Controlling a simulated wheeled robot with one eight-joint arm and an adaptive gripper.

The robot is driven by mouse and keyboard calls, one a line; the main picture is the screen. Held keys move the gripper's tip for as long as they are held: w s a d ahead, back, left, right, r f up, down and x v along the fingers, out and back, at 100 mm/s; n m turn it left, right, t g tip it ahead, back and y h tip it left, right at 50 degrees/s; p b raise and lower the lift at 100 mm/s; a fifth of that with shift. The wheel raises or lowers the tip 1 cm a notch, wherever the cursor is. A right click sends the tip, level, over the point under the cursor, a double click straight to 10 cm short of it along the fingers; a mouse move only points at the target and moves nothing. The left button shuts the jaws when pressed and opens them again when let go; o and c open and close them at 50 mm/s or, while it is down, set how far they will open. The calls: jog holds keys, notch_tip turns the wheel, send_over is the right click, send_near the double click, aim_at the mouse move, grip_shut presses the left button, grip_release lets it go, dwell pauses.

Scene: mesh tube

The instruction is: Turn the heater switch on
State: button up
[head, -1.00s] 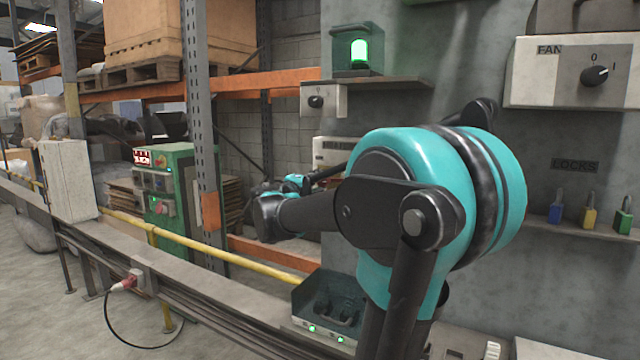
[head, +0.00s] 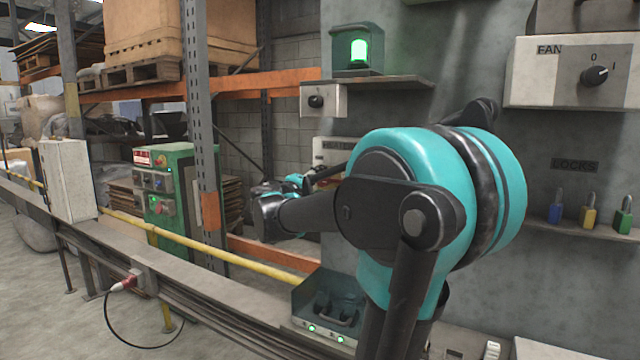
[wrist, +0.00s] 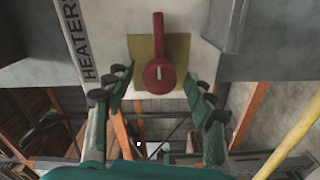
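The heater switch is a red lever knob (wrist: 158,70) on a yellow plate (wrist: 180,50), on a pale box marked HEATERS (wrist: 92,72) in the wrist view. The lever lies along the picture's vertical, its round hub at the lower end. My gripper (wrist: 158,80) is open, with one green finger on each side of the hub. Gaps show between the fingers and the knob, and I see no clear contact. In the head view the heater box (head: 338,147) shows behind my arm, which hides much of it and most of the gripper.
A FAN box (head: 560,72) with a black knob is at the upper right, above several padlocks (head: 590,214). A green lamp (head: 359,50) stands on a shelf above a small switch box (head: 322,100). A yellow rail (head: 215,252) runs below on the left.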

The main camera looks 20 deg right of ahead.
jog(key=shift+a, duration=0.1)
jog(key=v, duration=1.2)
jog(key=shift+f, duration=0.1)
notch_tip(320, 180, down, 14)
jog(key=s+d+m+g+y, duration=0.1)
jog(key=d+g+y, duration=0.1)
jog(key=g+y, duration=0.15)
jog(key=s+a+f+m+y, duration=0.25)
jog(key=a+f+y, duration=0.25)
jog(key=f, duration=0.5)
jog(key=s+a+f+m+y, duration=0.2)
jog(key=s+a+f+y, duration=0.15)
jog(key=f+y, duration=0.45)
jog(key=s+f+g+h, duration=0.2)
jog(key=s+f, duration=0.6)
jog(key=s, duration=0.4)
jog(key=shift+a+f+n+g, duration=0.3)
jog(key=shift+f+n+g, duration=0.05)
jog(key=shift+g, duration=0.3)
